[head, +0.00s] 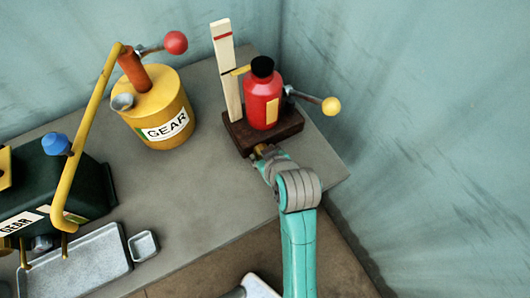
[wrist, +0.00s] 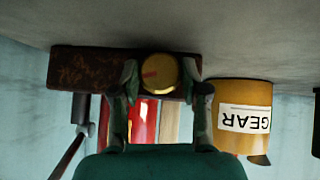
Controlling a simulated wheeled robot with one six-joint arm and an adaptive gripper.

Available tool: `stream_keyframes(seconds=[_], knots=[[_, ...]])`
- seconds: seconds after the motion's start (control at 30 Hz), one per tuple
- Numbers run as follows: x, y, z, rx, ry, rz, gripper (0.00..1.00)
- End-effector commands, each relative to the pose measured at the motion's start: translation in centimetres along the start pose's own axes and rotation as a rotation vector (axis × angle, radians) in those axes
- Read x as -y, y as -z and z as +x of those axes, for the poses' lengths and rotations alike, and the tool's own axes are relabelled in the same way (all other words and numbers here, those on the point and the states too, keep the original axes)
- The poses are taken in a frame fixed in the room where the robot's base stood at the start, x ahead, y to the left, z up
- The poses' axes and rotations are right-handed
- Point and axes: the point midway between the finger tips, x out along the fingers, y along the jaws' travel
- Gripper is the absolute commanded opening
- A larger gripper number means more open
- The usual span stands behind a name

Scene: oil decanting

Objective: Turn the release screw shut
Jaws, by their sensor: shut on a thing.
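The release screw is a round brass knob (wrist: 158,72) with a red mark on its face, low on the front of a dark brown base block (wrist: 82,70). My gripper (wrist: 160,82) has a finger on each side of the knob and is shut on it. In the head view my gripper (head: 263,156) reaches the front of the base (head: 282,134) and mostly hides the knob. On the base stands a red bottle-shaped body (head: 262,100) with a black cap, beside an upright wooden gauge strip (head: 226,75) with a red line. A yellow pointer crosses the strip below that line.
A lever with a yellow ball (head: 331,106) sticks out to the right of the red body. A yellow GEAR can (head: 160,110) with a pump handle stands left. A dark green GEAR container, a grey tray (head: 85,264) and a small dish (head: 143,245) lie lower left.

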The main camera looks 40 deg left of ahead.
Motion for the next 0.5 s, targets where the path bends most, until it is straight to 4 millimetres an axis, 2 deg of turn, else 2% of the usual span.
stream_keyframes(seconds=[0.5], knots=[[0.35,-0.08,0.05,0.001,-0.19,-0.192,0.1]])
